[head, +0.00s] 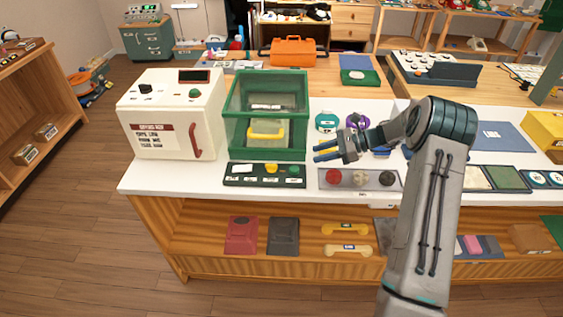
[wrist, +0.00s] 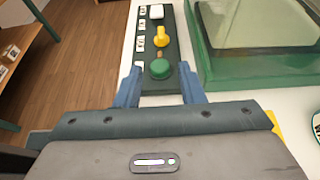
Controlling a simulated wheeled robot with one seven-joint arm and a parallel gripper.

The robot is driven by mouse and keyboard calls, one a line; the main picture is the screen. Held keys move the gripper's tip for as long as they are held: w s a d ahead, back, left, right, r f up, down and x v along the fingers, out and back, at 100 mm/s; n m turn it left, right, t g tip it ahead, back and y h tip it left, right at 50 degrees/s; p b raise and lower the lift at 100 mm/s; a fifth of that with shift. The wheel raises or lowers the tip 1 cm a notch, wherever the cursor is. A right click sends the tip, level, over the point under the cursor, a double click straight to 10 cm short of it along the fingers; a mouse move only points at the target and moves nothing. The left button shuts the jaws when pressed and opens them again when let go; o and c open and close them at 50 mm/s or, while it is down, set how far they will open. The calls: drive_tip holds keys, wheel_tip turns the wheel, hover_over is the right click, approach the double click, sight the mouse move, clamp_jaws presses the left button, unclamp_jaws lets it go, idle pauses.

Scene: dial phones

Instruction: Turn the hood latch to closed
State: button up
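A dark green panel (head: 235,180) lies on the white counter in front of the green-framed hood (head: 232,143). It carries a white button, a yellow latch-like handle (head: 271,168) and a green knob (head: 293,170). The wrist view shows the yellow handle (wrist: 161,37) beyond the green knob (wrist: 160,69). I cannot read which setting the handle points to. My gripper (head: 318,150) is open and empty, right of the panel, its fingers pointing left. In the wrist view the green knob appears between the fingertips (wrist: 158,78); contact is not clear.
A white machine (head: 172,115) with a red handle stands left of the hood. Purple and teal round items (head: 326,122) stand behind my gripper.

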sight(281, 170)
drive_tip(key=p+x, duration=0.3)
drive_tip(key=x, duration=1)
drive_tip(key=shift+w+a+f, duration=0.1)
drive_tip(key=shift+a+f, duration=0.05)
drive_tip(key=shift+a, duration=0.2)
drive_tip(key=shift+c, duration=0.2)
clamp_jaws()
